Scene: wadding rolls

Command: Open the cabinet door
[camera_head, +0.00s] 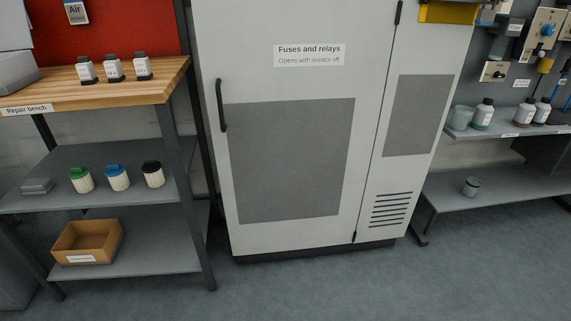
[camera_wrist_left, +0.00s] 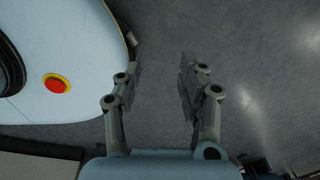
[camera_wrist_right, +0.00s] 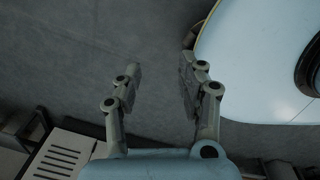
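The grey cabinet stands upright in the middle of the head view. Its door (camera_head: 265,80) bears a label (camera_head: 309,55) reading "Fuses and relays, Opens with isolator off" and looks shut. A black vertical handle (camera_head: 221,105) is on the door's left side, with black hinges on its right edge. My left gripper (camera_wrist_left: 157,75) is open and empty above the floor in the left wrist view. My right gripper (camera_wrist_right: 160,78) is open and empty above the floor in the right wrist view. Neither gripper shows in the head view, and both are away from the handle.
A repair bench (camera_head: 110,85) with bottles, lidded jars and a cardboard box (camera_head: 88,242) stands close left of the cabinet. Shelves (camera_head: 500,185) with bottles stand at the right. A yellow item (camera_head: 447,12) is on the cabinet's upper right. The floor (camera_head: 330,290) in front is clear.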

